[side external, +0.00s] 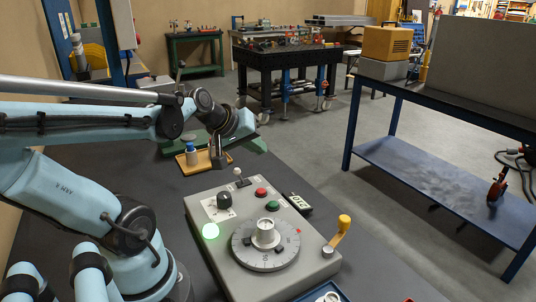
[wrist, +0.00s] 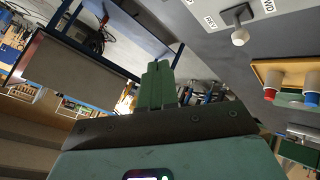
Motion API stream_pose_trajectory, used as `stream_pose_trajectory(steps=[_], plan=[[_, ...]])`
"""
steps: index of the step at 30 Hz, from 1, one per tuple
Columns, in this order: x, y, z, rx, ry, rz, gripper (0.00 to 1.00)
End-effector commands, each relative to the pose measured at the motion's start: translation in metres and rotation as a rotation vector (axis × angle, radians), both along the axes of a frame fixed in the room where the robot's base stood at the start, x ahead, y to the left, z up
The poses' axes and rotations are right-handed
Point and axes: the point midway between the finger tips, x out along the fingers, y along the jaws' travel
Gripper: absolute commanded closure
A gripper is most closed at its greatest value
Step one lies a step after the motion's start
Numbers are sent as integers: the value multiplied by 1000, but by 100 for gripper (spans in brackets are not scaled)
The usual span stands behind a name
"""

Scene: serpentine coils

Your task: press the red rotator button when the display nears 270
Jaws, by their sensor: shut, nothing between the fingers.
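The red button (side external: 260,192) stands on the far half of the grey control box (side external: 205,259), beside a green button (side external: 271,206). The small dark display (side external: 297,203) is on the far right edge of the box; its digits are turned and too small to read surely. A round grey dial (side external: 265,246) with a pale hub sits at the front. My gripper (side external: 218,158) is shut and empty, pointing down above and beyond the box's far left corner, apart from the red button. In the wrist view its fingers (wrist: 157,86) are together. The red button is not in the wrist view.
A white-knobbed lever (side external: 238,172) is nearest my gripper; the wrist view shows it (wrist: 239,36) too. A black knob (side external: 224,200), lit green lamp (side external: 210,231) and yellow-handled crank (side external: 341,228) are on the box. A wooden tray (side external: 180,159) with bottles lies behind.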

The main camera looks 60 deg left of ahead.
Motion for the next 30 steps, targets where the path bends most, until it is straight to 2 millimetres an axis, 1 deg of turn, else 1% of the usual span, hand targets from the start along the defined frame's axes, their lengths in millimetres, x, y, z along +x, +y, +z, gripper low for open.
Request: stream_pose_trajectory(steps=[5,21,30], plan=[[1,0,-7,1,1,-2,100],[0,0,-60,1,1,-2,100],[1,0,-80,1,1,-2,100]])
